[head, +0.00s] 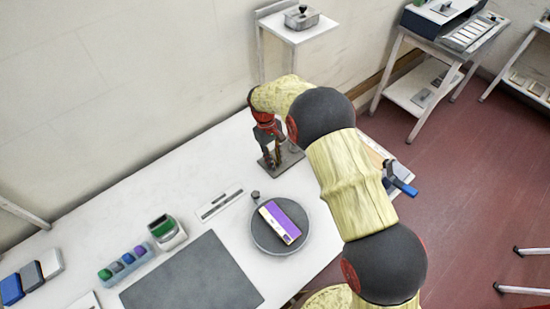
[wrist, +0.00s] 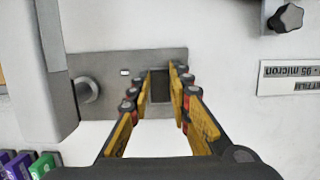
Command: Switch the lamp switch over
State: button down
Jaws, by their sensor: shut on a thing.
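The lamp switch is a dark block (wrist: 160,88) on a grey plate (wrist: 110,62), which has a small white mark and a round grey knob (wrist: 88,90) at its left. My gripper (wrist: 160,80) has its two fingers on either side of the dark block, shut on it. In the head view my gripper (head: 270,163) points down at the same grey plate (head: 292,158) near the wall side of the white table. The fingers hide most of the switch there, and I cannot tell which way it is set.
A round grey disc (head: 262,238) bears a purple and white piece (head: 282,221). A label strip (head: 220,202), a green-topped box (head: 166,230), a colour tray (head: 125,262) and a dark mat (head: 192,280) lie left. A blue-handled tool (head: 402,182) is right of my arm.

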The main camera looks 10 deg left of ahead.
dwell(0.3)
jog(key=c, duration=1.7)
grip_release()
jog(key=shift+o, duration=0.3)
jog(key=v, duration=1.2)
jog(key=shift+w+a, duration=0.1)
